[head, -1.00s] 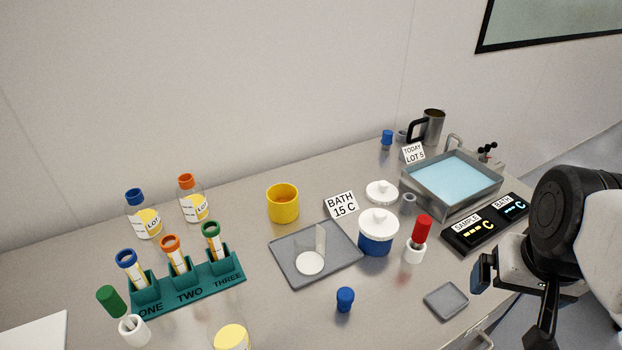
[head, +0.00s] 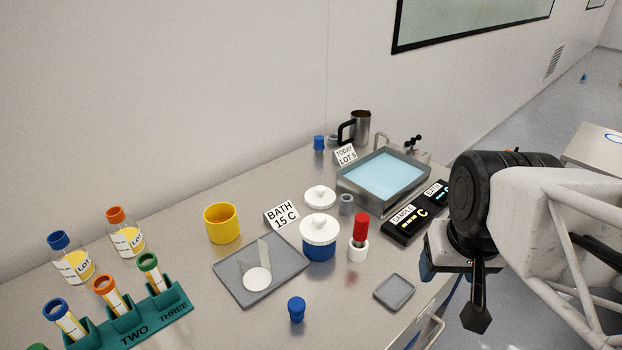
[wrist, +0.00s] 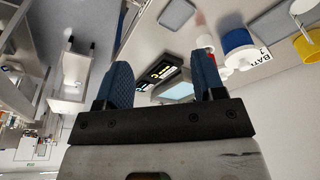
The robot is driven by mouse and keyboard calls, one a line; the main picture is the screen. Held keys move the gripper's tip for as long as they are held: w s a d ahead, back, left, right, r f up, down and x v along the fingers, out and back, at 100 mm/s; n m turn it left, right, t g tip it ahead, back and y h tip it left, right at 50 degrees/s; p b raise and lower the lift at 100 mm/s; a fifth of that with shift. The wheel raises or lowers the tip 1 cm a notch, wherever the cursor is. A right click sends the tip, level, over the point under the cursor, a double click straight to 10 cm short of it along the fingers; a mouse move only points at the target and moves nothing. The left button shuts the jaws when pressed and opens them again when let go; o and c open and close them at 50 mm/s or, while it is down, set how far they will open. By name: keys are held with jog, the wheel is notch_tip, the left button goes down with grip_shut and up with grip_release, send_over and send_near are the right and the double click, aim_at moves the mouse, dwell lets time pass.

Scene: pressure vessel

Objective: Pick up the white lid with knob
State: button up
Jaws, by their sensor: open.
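A white lid with a round knob (head: 319,229) sits on a blue pot (head: 319,252) in the middle of the bench. A second white lid with a knob (head: 320,197) lies on the bench just behind it. In the wrist view, the blue pot (wrist: 238,39) and white lid surface (wrist: 242,58) show at the upper right, past the right finger. My gripper (head: 442,266) hangs near the bench's right front edge, right of the pot and apart from it. Its two blue fingers (wrist: 163,84) are spread with nothing between them. In the head view one finger is mostly hidden.
A red-capped white vial (head: 359,240) stands close right of the pot. A water bath (head: 345,188), a display box (head: 398,235), a small grey tray (head: 394,291), a blue stopper (head: 297,309), a larger tray (head: 232,279) and a yellow cup (head: 221,224) surround it. A test-tube rack (head: 165,307) is front left.

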jog(key=m+g, duration=0.3)
jog(key=m, duration=0.9)
send_over(320, 188)
jog(key=f, duration=1.1)
jog(key=shift+s+d+f, duration=0.2)
jog(key=shift+s+f, duration=0.05)
jog(key=shift+f, duration=0.05)
jog(key=shift+w+a+f, duration=0.25)
jog(key=shift+f, duration=1.3)
